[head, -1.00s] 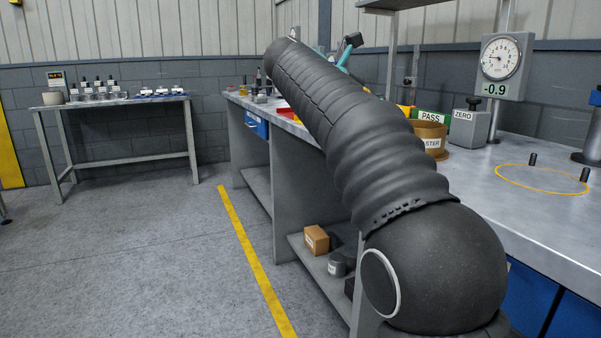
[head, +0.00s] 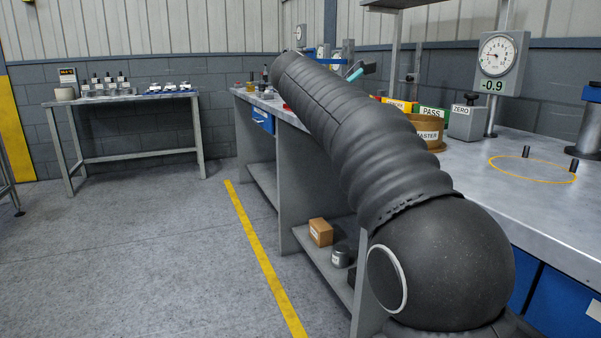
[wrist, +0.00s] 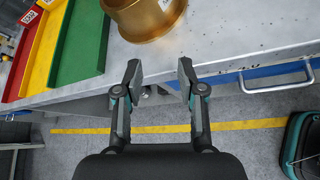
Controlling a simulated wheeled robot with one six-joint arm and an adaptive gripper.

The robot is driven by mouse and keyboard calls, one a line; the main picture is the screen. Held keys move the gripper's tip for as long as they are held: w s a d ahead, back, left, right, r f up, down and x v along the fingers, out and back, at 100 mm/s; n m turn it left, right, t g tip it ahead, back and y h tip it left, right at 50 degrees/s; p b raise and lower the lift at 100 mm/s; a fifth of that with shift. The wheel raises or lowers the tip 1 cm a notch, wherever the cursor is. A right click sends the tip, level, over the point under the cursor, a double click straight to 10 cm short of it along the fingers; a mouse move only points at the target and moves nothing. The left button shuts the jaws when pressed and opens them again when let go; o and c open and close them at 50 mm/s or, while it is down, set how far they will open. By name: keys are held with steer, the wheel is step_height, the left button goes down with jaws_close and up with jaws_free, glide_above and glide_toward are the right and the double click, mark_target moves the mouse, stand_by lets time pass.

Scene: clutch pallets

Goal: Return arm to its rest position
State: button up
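My arm, in a black ribbed sleeve, stretches across the head view from the lower right up to the upper left. In the wrist view my gripper (wrist: 158,78) is open, with nothing between its fingers. It is by the front edge of the workbench (wrist: 220,45), which also shows in the head view (head: 545,210). The brass-coloured master ring (wrist: 145,15) sits on the bench beyond the fingertips, apart from them. In the head view most of my gripper is hidden behind the arm.
Green (wrist: 80,45), yellow and red trays lie on the bench. A dial gauge (head: 497,55) reading -0.9 stands by the ZERO block (head: 467,120). A cardboard box (head: 320,231) sits on the lower shelf. A side table (head: 125,98) stands at the back left. The floor between is clear.

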steer(key=s+a+f+m+g+y, duration=0.1)
steer(key=s+a+f+m+y, duration=0.2)
steer(key=f, duration=0.5)
steer(key=s+f+m+g+y, duration=0.15)
steer(key=s+f+m, duration=0.25)
steer(key=f, duration=0.4)
steer(key=s+d+f+m+y, duration=0.1)
steer(key=s+f+m, duration=0.3)
steer(key=s, duration=0.6)
steer(key=s+d+f+m+y, duration=0.1)
steer(key=s+f+m, duration=0.3)
steer(key=s, duration=0.6)
steer(key=s+d+f+m+y, duration=0.1)
steer(key=s+f+m+y, duration=0.2)
steer(key=s+f, duration=0.3)
steer(key=s+m, duration=0.1)
steer(key=s, duration=0.3)
steer(key=shift+s+d+t+y, duration=0.3)
steer(key=shift+t+y, duration=0.05)
